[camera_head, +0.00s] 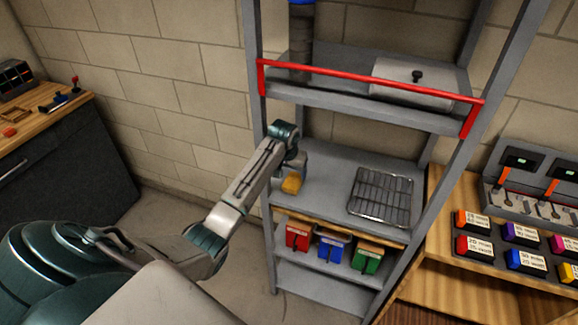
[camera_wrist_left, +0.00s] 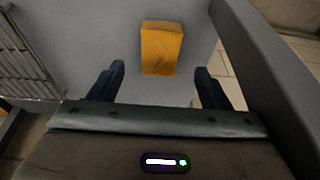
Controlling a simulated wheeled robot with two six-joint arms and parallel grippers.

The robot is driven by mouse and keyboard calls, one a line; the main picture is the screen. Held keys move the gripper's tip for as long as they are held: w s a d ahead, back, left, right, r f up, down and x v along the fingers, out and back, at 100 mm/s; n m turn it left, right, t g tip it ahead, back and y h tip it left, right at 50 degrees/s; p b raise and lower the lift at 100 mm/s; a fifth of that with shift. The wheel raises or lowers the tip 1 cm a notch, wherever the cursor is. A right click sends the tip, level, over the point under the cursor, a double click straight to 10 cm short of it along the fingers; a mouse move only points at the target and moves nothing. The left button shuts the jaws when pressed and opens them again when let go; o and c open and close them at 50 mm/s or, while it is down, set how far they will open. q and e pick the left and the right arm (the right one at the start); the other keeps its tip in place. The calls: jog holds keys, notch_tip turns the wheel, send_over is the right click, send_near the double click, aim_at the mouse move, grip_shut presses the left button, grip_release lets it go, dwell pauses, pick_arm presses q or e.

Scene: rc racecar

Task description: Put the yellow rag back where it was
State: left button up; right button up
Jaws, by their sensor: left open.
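The yellow rag (camera_head: 291,184) lies on the middle shelf of the grey rack, near its left post. In the left wrist view the rag (camera_wrist_left: 161,47) is a folded yellow-orange block lying flat on the grey shelf surface. My left gripper (camera_wrist_left: 160,85) is open, with one dark finger on each side of the view. The rag lies ahead of the fingers, roughly centred in the gap and apart from both. In the head view the gripper (camera_head: 295,165) is over the shelf just behind the rag, partly hidden by my wrist. My right gripper is not in view.
A wire grid (camera_head: 381,197) lies on the same shelf to the right. The rack's left post (camera_head: 257,120) stands close to my left arm. A red bar (camera_head: 370,82) crosses above. Red, blue and green bins (camera_head: 331,250) sit below. A workbench (camera_head: 50,130) is at left.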

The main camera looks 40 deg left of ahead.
pick_arm(q)
jog(key=shift+b+v, duration=0.4)
jog(key=shift+v, duration=2)
